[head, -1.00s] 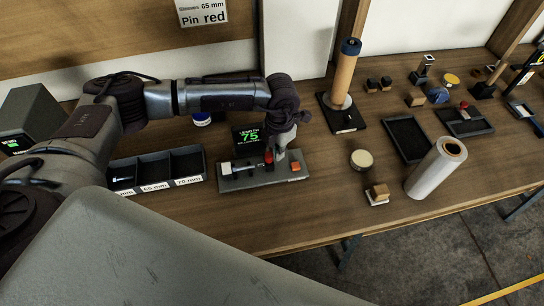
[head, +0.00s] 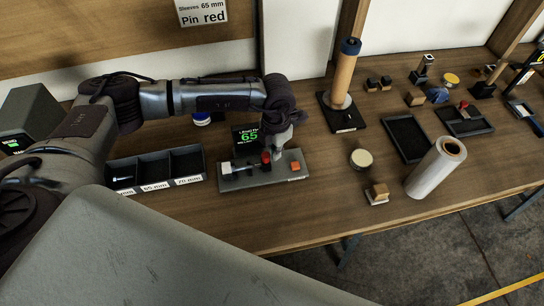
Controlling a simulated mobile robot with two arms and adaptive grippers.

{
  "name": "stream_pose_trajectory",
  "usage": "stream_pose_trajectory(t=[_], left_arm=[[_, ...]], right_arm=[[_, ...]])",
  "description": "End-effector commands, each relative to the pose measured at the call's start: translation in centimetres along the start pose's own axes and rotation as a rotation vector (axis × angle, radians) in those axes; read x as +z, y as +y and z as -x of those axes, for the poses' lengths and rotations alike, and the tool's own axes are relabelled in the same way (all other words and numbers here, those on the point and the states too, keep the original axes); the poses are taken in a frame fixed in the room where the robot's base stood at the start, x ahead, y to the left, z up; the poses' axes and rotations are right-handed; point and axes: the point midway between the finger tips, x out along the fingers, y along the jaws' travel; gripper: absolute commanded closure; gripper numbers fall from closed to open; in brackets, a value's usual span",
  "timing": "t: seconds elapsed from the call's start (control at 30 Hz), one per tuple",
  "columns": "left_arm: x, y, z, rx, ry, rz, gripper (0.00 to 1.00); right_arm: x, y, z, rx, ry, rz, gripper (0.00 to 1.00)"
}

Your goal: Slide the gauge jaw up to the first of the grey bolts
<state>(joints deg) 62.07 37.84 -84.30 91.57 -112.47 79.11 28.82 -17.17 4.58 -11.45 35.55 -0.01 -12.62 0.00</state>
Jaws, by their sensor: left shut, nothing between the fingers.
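The length gauge (head: 235,181) is a grey plate on the bench with a small black display (head: 247,138) behind it that reads 65 in green. A pale bolt (head: 240,169) lies along the gauge at its left. The red-topped gauge jaw (head: 266,158) stands at the bolt's right end; whether they touch is too small to tell. An orange block (head: 295,166) is at the plate's right end. My left gripper (head: 275,154) is shut, pointing down just right of the red jaw, close against it. My right gripper does not show.
A sorting tray (head: 153,171) with compartments, 65 mm and 70 mm labels readable, stands left of the gauge; a bolt (head: 124,179) lies in its left compartment. A wooden post (head: 344,75) on a black base, a white roll (head: 436,168) and a round tin (head: 361,158) stand to the right.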

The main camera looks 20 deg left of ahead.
Motion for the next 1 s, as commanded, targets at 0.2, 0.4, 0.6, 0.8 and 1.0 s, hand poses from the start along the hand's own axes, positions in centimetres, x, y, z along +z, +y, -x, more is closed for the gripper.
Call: stream_pose_trajectory(t=[0.2, 0.4, 0.6, 0.8, 1.0], left_arm=[[0.0, -0.1, -0.2, 0.0, 0.005, 0.0, 1.0], [0.7, -0.5, -0.2, 0.0, 0.003, 0.0, 1.0], [1.0, -0.6, 0.1, 0.0, 0.002, 0.001, 1.0], [1.1, -0.6, 1.8, 0.0, 0.0, 0.001, 1.0], [1.1, -0.6, 3.9, 0.001, 0.0, 0.0, 1.0]], right_arm=[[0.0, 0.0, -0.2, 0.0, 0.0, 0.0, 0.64], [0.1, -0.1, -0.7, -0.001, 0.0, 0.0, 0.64], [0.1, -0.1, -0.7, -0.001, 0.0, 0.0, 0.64], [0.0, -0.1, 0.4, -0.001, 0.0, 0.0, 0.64], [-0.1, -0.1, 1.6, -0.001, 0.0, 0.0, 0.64]])
